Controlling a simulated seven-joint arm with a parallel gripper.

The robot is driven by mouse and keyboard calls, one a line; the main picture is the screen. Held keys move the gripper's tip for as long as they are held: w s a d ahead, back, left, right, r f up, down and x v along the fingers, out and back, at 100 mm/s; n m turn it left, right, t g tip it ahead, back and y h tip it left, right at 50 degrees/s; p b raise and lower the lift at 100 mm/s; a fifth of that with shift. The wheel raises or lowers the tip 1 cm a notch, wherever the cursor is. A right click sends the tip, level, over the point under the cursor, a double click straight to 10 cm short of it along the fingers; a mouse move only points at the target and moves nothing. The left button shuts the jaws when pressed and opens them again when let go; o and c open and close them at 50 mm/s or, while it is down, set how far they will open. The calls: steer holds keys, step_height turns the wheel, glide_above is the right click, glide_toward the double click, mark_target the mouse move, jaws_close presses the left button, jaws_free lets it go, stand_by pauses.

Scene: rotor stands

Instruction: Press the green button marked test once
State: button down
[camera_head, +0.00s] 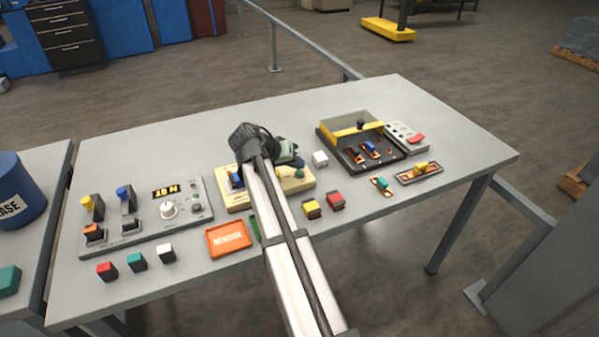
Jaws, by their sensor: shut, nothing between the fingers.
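A cream-yellow station (237,199) stands at the middle of the grey table, partly hidden behind my arm. A small green round button (299,174) shows on its right part; any marking on it is too small to read. My gripper (293,163) is over this station, close to the green button on its far side. It is shut and holds nothing. My arm hides part of it, and I cannot tell whether its tips touch the button. A blue part (236,180) sits on the left of the station.
Left is a grey control panel (150,222) with switches and a white knob. Red (107,271), teal (137,262) and white (166,253) blocks stand before it. An orange tray (228,239) lies left of my arm. Right is a dark yellow-barred tray (350,133).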

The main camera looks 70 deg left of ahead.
mark_target(297, 173)
steer(key=shift+r, duration=0.3)
steer(key=shift+r, duration=2.45)
